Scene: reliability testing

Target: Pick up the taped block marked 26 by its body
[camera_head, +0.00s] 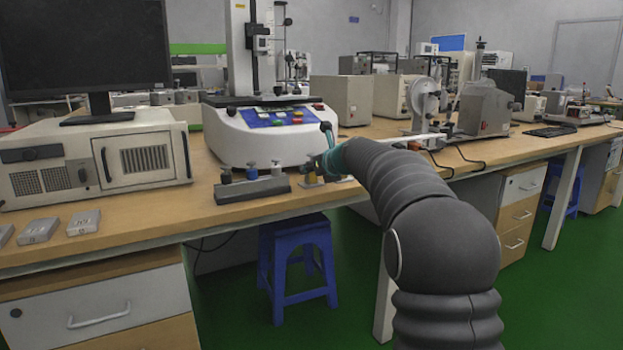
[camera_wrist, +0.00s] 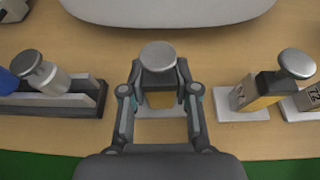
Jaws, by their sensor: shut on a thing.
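My gripper (camera_wrist: 160,92) is closed around a block with a yellow body (camera_wrist: 160,101) in the middle of the wrist view. The block has a round grey metal top and stands upright over a pale base plate (camera_wrist: 160,113). No number can be read on it, so I cannot tell whether it is marked 26. In the head view my gripper (camera_head: 322,165) is at the bench's front edge, right of a dark rack, with yellow showing below it. A similar block with a dark and yellow body (camera_wrist: 266,88) stands to the right in the wrist view.
A dark grey rack (camera_head: 252,190) holding several capped pieces lies left of my gripper. The white testing machine (camera_head: 262,140) stands close behind. Small grey blocks (camera_head: 83,222) lie at the left.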

